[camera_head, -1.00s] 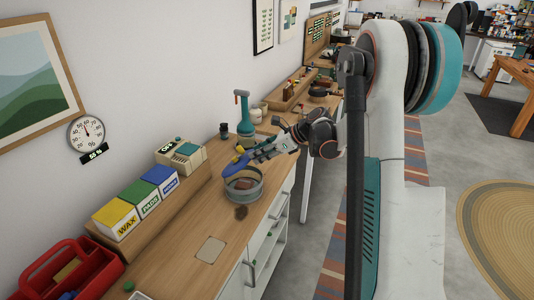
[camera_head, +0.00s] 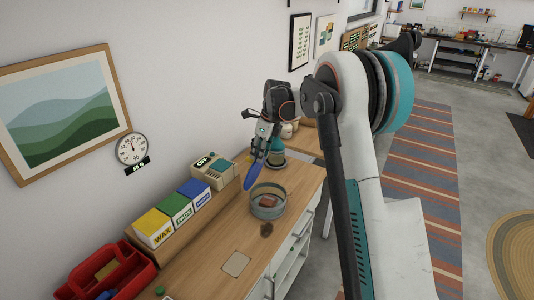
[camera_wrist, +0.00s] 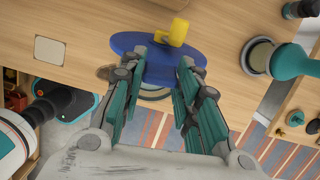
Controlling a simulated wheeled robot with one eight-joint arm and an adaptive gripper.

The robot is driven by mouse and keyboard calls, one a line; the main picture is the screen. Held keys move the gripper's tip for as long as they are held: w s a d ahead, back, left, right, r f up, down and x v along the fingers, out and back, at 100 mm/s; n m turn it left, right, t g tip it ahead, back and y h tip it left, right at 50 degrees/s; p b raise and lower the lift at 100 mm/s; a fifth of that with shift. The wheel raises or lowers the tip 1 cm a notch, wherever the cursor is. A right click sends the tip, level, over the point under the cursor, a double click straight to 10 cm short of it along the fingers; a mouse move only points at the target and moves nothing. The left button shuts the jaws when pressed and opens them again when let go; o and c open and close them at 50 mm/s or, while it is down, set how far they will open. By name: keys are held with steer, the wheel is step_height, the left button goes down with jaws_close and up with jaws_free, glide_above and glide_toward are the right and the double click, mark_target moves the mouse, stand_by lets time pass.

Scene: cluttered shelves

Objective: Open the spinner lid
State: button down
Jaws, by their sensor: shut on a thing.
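The spinner is a round grey tub (camera_head: 284,209) on the wooden bench, open at the top, with a brown thing inside. Its blue lid (camera_head: 254,175) is off the tub and held steeply tilted, seen nearly edge-on at the tub's back left. My gripper (camera_head: 259,152) points down and is shut on the lid. In the wrist view the blue lid (camera_wrist: 150,68) lies between the fingertips (camera_wrist: 156,74), with its yellow handle (camera_wrist: 175,33) at the far side. The lid and fingers hide most of the tub in that view.
A teal bottle-like thing (camera_wrist: 285,60) stands behind the tub. A device reading OFF (camera_head: 214,169) and yellow, green and blue boxes (camera_head: 174,212) sit along the wall. A red caddy (camera_head: 110,272) is at the near left. The bench front is mostly clear.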

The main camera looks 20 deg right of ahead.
steer(key=shift+w+a+r, duration=0.1)
steer(key=shift+w+a, duration=0.2)
steer(key=shift+w, duration=0.05)
steer(key=c, duration=1.2)
jaws_free()
steer(key=v, duration=1.2)
steer(key=shift+s, duration=0.1)
